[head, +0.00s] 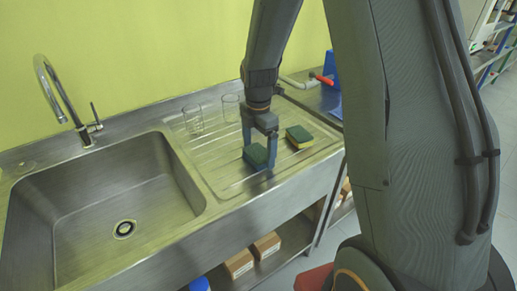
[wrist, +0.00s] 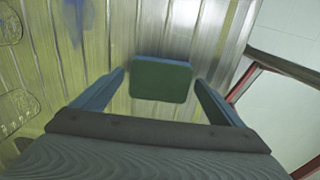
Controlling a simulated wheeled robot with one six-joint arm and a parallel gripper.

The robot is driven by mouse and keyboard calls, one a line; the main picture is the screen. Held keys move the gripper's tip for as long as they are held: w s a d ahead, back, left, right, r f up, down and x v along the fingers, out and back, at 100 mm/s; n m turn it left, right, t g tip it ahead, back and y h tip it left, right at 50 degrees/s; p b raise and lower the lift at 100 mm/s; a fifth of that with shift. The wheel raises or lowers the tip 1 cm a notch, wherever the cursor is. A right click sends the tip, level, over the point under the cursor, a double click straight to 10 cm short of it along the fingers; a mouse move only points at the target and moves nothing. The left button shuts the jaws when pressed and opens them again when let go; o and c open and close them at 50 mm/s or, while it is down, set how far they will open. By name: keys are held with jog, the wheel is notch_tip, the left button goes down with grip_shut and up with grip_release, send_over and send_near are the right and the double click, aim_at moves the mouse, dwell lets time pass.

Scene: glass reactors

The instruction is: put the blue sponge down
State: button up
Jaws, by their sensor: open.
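The blue sponge (head: 256,157), with a dark green top, rests on the ribbed steel drainboard (head: 222,172) beside the sink. In the wrist view the sponge (wrist: 161,79) lies between and just beyond the two fingertips, with a gap on each side. My gripper (head: 265,160) is open and points down over the sponge; it also shows in the wrist view (wrist: 160,84). One finger hides part of the sponge's right side in the head view.
Two clear glasses (head: 193,119) (head: 230,107) stand behind, to the left. The sink basin (head: 110,205) is empty, with a faucet (head: 55,90) behind it.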

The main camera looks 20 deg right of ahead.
aim_at(258, 152)
notch_tip(258, 152, up, 12)
jog(key=b, duration=0.3)
jog(key=s+f+m, duration=0.4)
jog(key=s+m, duration=0.4)
jog(key=m, duration=0.2)
jog(key=s+f+m+t, duration=0.1)
jog(key=s+f+m, duration=0.3)
jog(key=s+m, duration=0.5)
jog(key=m, duration=0.2)
jog(key=shift+s+m, duration=0.2)
jog(key=shift+m, duration=0.1)
jog(key=shift+a, duration=0.1)
